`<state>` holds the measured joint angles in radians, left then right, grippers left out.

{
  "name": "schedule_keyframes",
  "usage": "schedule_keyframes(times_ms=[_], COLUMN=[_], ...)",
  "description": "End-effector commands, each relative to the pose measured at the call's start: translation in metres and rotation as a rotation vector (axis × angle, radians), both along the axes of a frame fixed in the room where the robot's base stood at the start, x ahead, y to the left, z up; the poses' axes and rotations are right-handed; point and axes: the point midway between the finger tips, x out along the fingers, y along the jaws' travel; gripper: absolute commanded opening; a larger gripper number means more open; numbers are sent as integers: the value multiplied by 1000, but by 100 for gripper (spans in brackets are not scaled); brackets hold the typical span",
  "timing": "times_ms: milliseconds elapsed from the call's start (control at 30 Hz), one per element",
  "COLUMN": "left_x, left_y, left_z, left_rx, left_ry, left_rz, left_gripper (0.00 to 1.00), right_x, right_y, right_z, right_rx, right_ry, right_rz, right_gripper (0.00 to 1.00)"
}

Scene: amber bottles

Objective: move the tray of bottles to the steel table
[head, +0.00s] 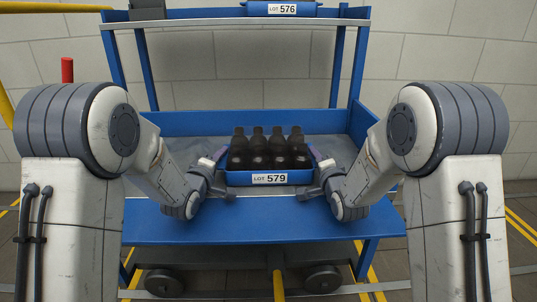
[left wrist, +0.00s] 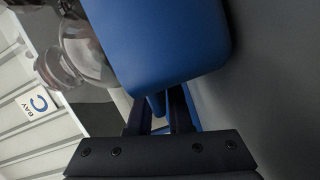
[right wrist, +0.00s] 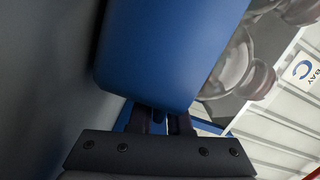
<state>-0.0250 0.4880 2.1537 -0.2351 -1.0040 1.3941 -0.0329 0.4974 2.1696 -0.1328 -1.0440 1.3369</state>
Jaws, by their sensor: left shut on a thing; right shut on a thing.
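The blue tray (head: 232,179) labelled LOT 579 holds several dark, upright bottles (head: 258,158) in rows. It is over the grey deck of the blue cart, near the front edge; I cannot tell whether it touches the deck. My left gripper (head: 216,176) is shut on the tray's left end, and my right gripper (head: 321,174) is shut on its right end. No steel table is identifiable.
The blue cart (head: 240,230) has wheels, side walls and a back wall around its deck. Its upper shelf (head: 230,23) carries another blue tray (head: 284,9), labelled LOT 576. A red post (head: 67,70) stands at the left. A pale block wall is behind.

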Motion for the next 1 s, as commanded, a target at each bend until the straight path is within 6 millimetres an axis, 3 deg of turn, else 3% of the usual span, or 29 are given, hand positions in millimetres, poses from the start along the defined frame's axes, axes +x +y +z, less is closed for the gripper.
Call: schedule_keyframes(times_ms=[467,767,1000], left_x=[-2,-1,-1], left_y=[0,0,0], left_z=[-7,4,25], left_rx=[5,5,3], left_ry=[15,9,2], left_rz=[-2,-1,-2], left_gripper=[0,0,0], right_x=[-1,0,0], right_y=[-1,-1,-1], right_z=[-5,5,27], right_rx=[-2,-1,0], right_ry=[13,5,-1], right_rz=[-3,-3,-3], right_gripper=[0,0,0])
